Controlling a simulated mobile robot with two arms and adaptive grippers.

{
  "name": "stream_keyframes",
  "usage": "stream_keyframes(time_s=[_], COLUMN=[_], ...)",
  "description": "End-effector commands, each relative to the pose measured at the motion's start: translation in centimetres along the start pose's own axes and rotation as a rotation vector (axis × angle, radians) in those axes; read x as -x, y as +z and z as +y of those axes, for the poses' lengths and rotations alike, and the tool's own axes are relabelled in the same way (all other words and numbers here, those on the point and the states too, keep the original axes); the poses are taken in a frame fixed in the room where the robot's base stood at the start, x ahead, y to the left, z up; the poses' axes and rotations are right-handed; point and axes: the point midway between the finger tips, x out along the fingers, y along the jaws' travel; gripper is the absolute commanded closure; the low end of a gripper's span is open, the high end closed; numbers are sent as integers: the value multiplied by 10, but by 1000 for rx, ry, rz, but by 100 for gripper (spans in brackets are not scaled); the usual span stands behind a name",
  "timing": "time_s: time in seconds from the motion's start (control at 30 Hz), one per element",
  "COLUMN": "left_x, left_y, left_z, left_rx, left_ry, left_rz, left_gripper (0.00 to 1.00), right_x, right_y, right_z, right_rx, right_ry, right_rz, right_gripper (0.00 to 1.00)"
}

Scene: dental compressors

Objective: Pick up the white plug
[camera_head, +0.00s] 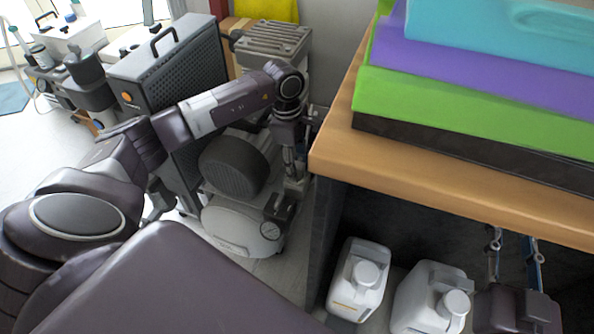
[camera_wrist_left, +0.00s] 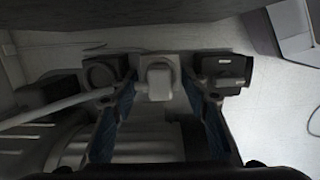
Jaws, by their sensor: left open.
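The white plug (camera_wrist_left: 158,80) shows in the left wrist view, with a pale cable running left from near it. It lies between the two fingertips of my open left gripper (camera_wrist_left: 160,98), with a gap to each finger; I cannot tell how far below them it is. In the head view my left gripper (camera_head: 292,168) points down beside the compressor (camera_head: 240,225); I cannot make out the plug there. My right gripper (camera_head: 514,250) is at the lower right of the head view, its two fingers apart and nothing visible between them.
A wooden table (camera_head: 440,178) with stacked coloured boxes (camera_head: 460,105) stands close to the right of my left gripper. White canisters (camera_head: 358,280) stand under it. A grey perforated unit (camera_head: 175,65) is behind my left arm. A dark box (camera_wrist_left: 222,72) sits right of the plug.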

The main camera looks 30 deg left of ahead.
Motion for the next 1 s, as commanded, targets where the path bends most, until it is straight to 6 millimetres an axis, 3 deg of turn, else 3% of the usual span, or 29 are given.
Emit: stream_keyframes(time_s=[0.17, 0.57, 1.0], left_x=[0, 0, 8], left_y=[0, 0, 1], left_z=[0, 0, 0], left_rx=[0, 0, 0], left_ry=[0, 0, 1], left_rz=[0, 0, 0], left_gripper=[58, 100, 100], right_x=[0, 0, 0], right_y=[0, 0, 4], right_z=[0, 0, 0], right_rx=[0, 0, 0], right_ry=[0, 0, 0], right_rz=[0, 0, -25], right_gripper=[72, 72, 72])
